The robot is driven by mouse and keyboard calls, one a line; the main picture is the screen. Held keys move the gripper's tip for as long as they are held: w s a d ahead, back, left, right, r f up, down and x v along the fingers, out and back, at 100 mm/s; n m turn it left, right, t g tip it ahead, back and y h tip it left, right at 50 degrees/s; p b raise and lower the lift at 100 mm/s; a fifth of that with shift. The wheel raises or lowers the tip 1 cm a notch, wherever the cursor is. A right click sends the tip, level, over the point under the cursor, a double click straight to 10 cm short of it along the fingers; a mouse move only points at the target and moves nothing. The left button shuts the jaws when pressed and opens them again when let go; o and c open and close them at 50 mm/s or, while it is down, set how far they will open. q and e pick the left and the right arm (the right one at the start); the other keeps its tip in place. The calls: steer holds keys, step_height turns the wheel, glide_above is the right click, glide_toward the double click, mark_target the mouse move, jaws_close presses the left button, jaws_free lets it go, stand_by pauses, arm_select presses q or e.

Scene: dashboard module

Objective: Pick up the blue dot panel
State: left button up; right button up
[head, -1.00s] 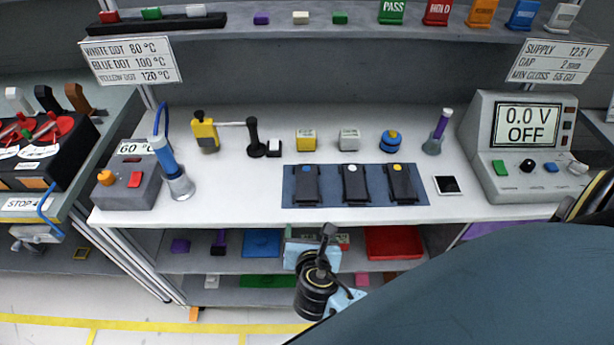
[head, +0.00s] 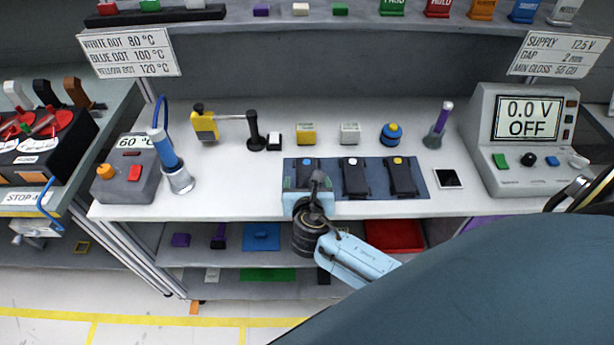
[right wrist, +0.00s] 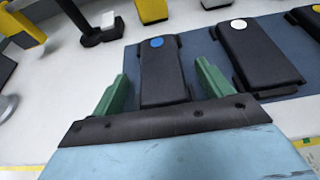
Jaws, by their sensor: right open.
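The blue dot panel (right wrist: 163,75) is a black slab with a blue dot at its far end. It lies on a dark blue mat (right wrist: 210,58), leftmost of three panels; in the head view it (head: 306,168) is partly hidden by my right gripper. My right gripper (right wrist: 158,82) is open, its green fingers on either side of the panel's near part; contact cannot be told. In the head view my right gripper (head: 305,185) is over the mat's front left. My left gripper is not in view.
The white dot panel (head: 355,178) and yellow dot panel (head: 402,177) lie to the right on the mat. A yellow tool with a black stand (head: 230,125) is behind left. A blue-handled iron (head: 168,155) stands left. A voltage unit (head: 525,135) stands right.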

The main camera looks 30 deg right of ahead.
mark_target(307, 177)
steer(key=x, duration=0.2)
steer(key=shift+w+d+f, duration=0.15)
steer(key=shift+w, duration=0.1)
steer(key=c, duration=1.1)
